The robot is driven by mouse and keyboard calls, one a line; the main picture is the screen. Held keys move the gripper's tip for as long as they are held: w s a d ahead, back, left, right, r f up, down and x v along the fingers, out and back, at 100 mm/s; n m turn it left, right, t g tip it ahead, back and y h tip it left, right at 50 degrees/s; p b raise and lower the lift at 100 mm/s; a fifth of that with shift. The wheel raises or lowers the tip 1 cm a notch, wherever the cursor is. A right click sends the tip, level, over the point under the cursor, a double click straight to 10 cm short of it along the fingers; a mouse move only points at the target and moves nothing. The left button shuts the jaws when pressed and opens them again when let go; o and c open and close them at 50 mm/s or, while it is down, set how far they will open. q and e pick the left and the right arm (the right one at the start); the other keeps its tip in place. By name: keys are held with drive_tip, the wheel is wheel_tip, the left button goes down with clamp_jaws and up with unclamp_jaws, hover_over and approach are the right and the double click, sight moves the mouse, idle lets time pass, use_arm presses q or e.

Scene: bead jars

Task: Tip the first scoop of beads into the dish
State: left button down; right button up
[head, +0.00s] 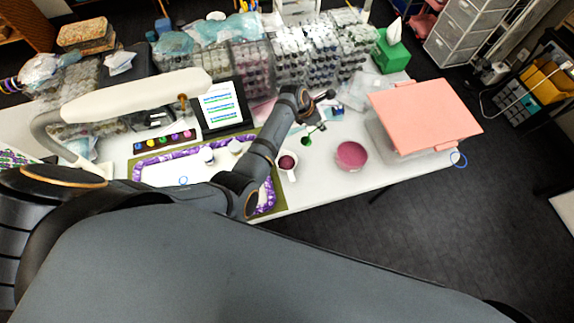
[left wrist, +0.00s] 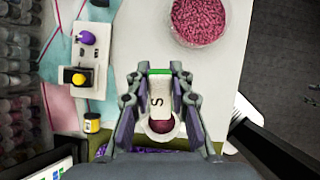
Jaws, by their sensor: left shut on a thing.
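My left gripper (head: 318,112) is shut on a slim scoop (left wrist: 158,95) with a white, S-marked face and a green end. In the head view the green end (head: 306,140) hangs below the fingers, above the table. A small white dish (head: 287,162) with dark red contents stands just left of it; it shows partly behind the scoop in the left wrist view (left wrist: 162,127). A round tub of pink beads (head: 352,155) stands to the right, apart from the scoop; it also shows in the left wrist view (left wrist: 198,20). Whether the scoop holds beads is hidden. My right gripper is not in view.
A purple-edged tray (head: 150,172) with small white jars lies left of the dish. A tablet (head: 222,106) and bead racks (head: 290,55) stand behind. A pink-topped box (head: 425,115) stands at the right. The table between the tub and its front edge is clear.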

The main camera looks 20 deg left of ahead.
use_arm(q)
drive_tip(key=shift+w+d+r+g+y, duration=0.2)
drive_tip(key=shift+r+g+y, duration=0.25)
drive_tip(key=shift+g+y, duration=0.25)
drive_tip(key=shift+s+g+y, duration=0.1)
drive_tip(key=shift+g+y, duration=0.4)
drive_tip(key=shift+y, duration=0.1)
drive_tip(key=shift+f+g+y+b, duration=0.15)
drive_tip(key=shift+g+y+b, duration=0.4)
drive_tip(key=shift+b, duration=0.6)
drive_tip(key=shift+y+b, duration=0.25)
drive_tip(key=shift+b, duration=0.1)
drive_tip(key=shift+g, duration=0.25)
drive_tip(key=shift+s+a+r, duration=0.1)
drive_tip(key=shift+a+r, duration=0.1)
drive_tip(key=shift+r, duration=0.2)
wheel_tip(320, 180, up, 4)
drive_tip(key=p, duration=0.3)
wheel_tip(320, 180, down, 13)
drive_tip(key=b, duration=1.3)
